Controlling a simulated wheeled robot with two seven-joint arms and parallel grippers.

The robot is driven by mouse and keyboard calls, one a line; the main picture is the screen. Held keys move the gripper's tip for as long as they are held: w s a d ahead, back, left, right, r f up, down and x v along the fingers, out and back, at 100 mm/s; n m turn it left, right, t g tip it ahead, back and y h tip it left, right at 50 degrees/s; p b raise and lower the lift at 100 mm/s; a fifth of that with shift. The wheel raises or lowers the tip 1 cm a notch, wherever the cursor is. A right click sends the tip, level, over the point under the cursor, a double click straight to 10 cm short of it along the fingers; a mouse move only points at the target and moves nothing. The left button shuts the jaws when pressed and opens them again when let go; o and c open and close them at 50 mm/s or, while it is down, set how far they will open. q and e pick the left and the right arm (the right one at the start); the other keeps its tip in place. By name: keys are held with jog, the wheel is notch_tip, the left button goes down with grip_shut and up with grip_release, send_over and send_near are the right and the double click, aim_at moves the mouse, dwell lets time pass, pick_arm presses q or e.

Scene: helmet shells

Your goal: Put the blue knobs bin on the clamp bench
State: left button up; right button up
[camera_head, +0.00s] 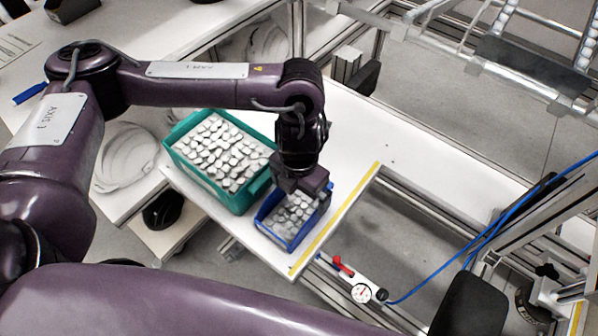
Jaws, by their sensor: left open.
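The blue bin (272,231) stands on a white worktop (370,134), close to its yellow-striped edge. It is filled with small grey-white pieces. My left gripper (304,192) points down over the far side of the blue bin. Its jaws are open, and its body hides part of the bin's far rim. I cannot tell whether the fingers touch the bin. My right gripper is not in view. No bench is clearly marked as the clamp bench; a red-handled fitting (343,265) sits beyond the striped edge.
A larger green bin (240,202) full of white pieces stands left of the blue bin, very near it. Metal framing runs along the right.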

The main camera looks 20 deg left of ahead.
pick_arm(q)
notch_tip(320, 180, up, 7)
dwell(0.3)
dwell(0.5)
